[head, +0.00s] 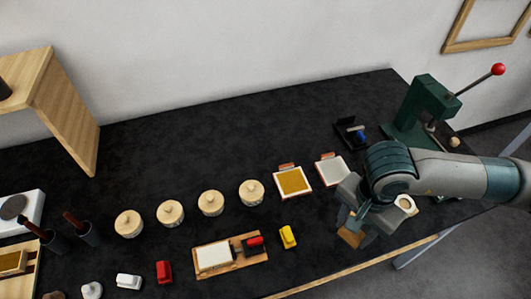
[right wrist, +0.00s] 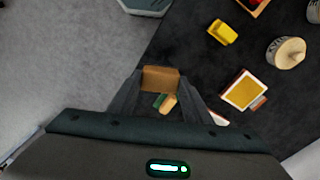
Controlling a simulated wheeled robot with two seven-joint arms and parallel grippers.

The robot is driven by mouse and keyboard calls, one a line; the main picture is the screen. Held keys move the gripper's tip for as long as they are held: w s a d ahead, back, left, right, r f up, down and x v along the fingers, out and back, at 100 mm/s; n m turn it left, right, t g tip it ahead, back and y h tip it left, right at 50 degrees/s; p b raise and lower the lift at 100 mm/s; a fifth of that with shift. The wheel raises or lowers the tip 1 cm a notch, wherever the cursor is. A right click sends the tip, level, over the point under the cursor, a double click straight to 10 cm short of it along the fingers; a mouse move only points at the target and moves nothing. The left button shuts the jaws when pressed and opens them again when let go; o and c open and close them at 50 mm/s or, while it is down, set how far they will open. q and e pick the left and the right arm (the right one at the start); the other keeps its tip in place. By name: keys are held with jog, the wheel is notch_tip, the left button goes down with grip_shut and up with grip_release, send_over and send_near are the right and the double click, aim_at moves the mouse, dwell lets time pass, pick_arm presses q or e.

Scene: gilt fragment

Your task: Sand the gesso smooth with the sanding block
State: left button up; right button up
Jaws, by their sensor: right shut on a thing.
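My right gripper (head: 353,225) is shut on a brown block, likely the sanding block (head: 350,238), at the right front of the black table. In the right wrist view the block (right wrist: 160,78) sits between the fingertips (right wrist: 158,95). A white panel (head: 214,256) lies on a wooden board (head: 240,264) at the front middle, left of my gripper. Another white-grey panel (head: 331,169) lies behind my gripper. I cannot tell which one bears the gesso. My left gripper is not in view.
Several lidded jars (head: 211,203) stand in a row. A gold panel (head: 293,181), a yellow block (head: 288,237) and a red one (head: 164,272) lie nearby. A green press (head: 425,110) stands at the right back. A cup (head: 407,204) is beside my right arm. The table's back middle is clear.

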jog(key=w+d+r+n+b, duration=0.1)
jog(key=w+d+n+b, duration=0.1)
jog(key=w+n+b, duration=0.4)
jog(key=shift+w+r+n+b, duration=0.15)
jog(key=shift+w+n+b, duration=0.15)
jog(key=shift+w+n, duration=1.1)
jog(key=shift+s+n, duration=0.3)
